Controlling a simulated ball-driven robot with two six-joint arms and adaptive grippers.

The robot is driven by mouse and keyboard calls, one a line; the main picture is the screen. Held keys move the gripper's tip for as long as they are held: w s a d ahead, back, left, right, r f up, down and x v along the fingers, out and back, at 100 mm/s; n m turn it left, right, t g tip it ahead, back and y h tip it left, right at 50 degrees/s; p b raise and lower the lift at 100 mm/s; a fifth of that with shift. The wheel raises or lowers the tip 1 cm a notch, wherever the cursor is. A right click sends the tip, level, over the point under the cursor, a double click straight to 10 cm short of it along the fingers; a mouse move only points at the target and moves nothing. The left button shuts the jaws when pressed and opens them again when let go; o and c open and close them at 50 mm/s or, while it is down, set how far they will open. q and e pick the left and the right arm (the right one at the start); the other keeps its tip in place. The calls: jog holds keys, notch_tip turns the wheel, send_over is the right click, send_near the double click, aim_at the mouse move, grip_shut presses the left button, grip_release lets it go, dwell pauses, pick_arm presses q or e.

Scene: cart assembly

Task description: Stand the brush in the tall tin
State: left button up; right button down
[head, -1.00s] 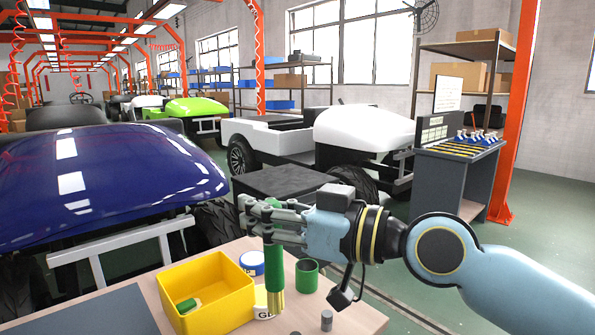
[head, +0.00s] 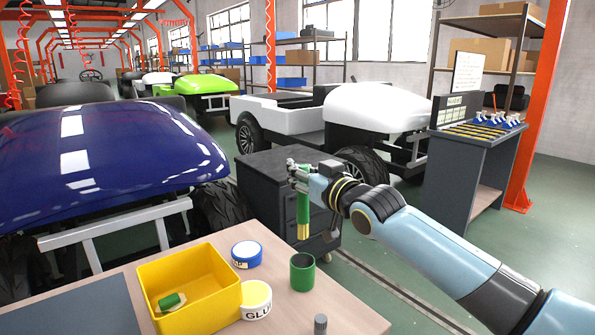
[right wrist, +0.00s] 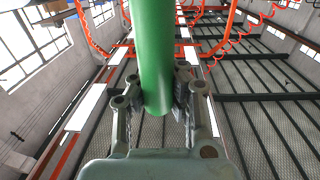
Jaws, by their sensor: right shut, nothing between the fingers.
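The brush (head: 303,211) has a green handle and a pale lower end with a gold band. It hangs about upright in the air beyond the table's far edge. My right gripper (head: 299,178) is around the upper handle, which shows between its fingers in the right wrist view (right wrist: 156,60). The green, open-topped tin (head: 302,273) stands upright on the table, below the brush in the head view and apart from it. No other tall tin shows. My left gripper is not in view.
A yellow bin (head: 205,318) holds a small green piece (head: 171,301). Beside it are a blue-and-white round tub (head: 246,255) and a glue tub (head: 256,300). A grey cylinder (head: 320,324) stands near the front. A dark cabinet (head: 262,185) stands behind the table.

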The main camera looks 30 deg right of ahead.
aim_at(305, 220)
notch_tip(305, 220, down, 5)
jog(key=b, duration=0.4)
notch_tip(305, 220, down, 5)
jog(key=b, duration=0.3)
jog(key=shift+f+b, duration=0.15)
jog(key=shift+b, duration=0.25)
jog(key=c, duration=1.4)
grip_release()
jog(key=shift+s, duration=0.1)
jog(key=s, duration=1.2)
